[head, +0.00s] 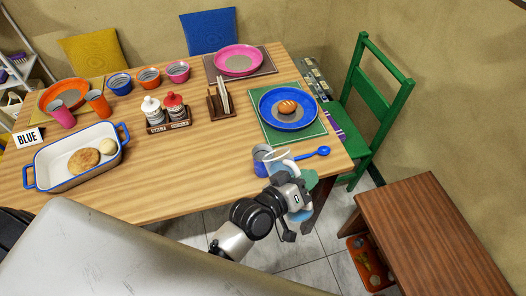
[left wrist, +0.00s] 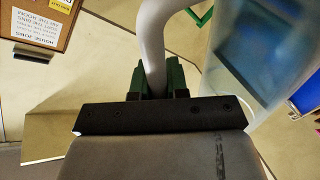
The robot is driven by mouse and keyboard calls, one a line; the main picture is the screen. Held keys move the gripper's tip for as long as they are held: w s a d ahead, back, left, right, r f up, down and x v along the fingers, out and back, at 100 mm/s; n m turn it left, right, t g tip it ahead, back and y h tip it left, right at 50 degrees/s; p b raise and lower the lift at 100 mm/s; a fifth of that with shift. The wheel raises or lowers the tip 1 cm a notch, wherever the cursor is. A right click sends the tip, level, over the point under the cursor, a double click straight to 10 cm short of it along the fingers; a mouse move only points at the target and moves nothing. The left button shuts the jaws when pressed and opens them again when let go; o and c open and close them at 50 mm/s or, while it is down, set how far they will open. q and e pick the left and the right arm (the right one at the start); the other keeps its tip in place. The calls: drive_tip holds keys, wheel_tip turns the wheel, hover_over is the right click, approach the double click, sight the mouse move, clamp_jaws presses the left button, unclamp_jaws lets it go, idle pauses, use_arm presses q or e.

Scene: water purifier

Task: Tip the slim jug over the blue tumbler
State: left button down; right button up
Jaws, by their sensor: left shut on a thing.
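The blue tumbler (head: 261,168) stands near the front right corner of the table, partly hidden by the jug. The slim jug (head: 279,155) is see-through with a pale rim and is right beside or over the tumbler. I cannot tell its exact tilt or whether they touch. My left gripper (head: 292,191) is at the table's front edge, to the right of the tumbler. In the left wrist view its fingers (left wrist: 160,80) are shut on the jug's pale handle (left wrist: 152,45). The jug's bluish clear body (left wrist: 255,65) fills the right side there. My right gripper is not in view.
A blue plate (head: 290,107) with a bun lies on a green mat behind the tumbler. A blue spoon (head: 312,153) lies to the right. A white baking dish (head: 75,158) and a condiment rack (head: 168,122) stand further left. The table's front middle is clear.

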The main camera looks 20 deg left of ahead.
sight(296, 168)
use_arm(q)
drive_tip(key=shift+w+a+r+n+g, duration=0.2)
drive_tip(key=shift+r+n, duration=0.1)
drive_tip(key=shift+n, duration=0.1)
drive_tip(key=shift+w+a+r+n+g, duration=0.1)
drive_tip(key=shift+a+r+n, duration=0.05)
drive_tip(key=shift+r+n, duration=0.2)
idle(0.6)
drive_tip(key=shift+w+a+r+n+h+p, duration=0.15)
drive_tip(key=shift+w+a+r+n+p, duration=0.1)
drive_tip(key=shift+r+n+p, duration=0.2)
drive_tip(key=shift+w+a+r+n+h+p, duration=0.15)
drive_tip(key=shift+a+r+n+p, duration=0.05)
drive_tip(key=shift+r+n+p, duration=0.2)
idle(2.0)
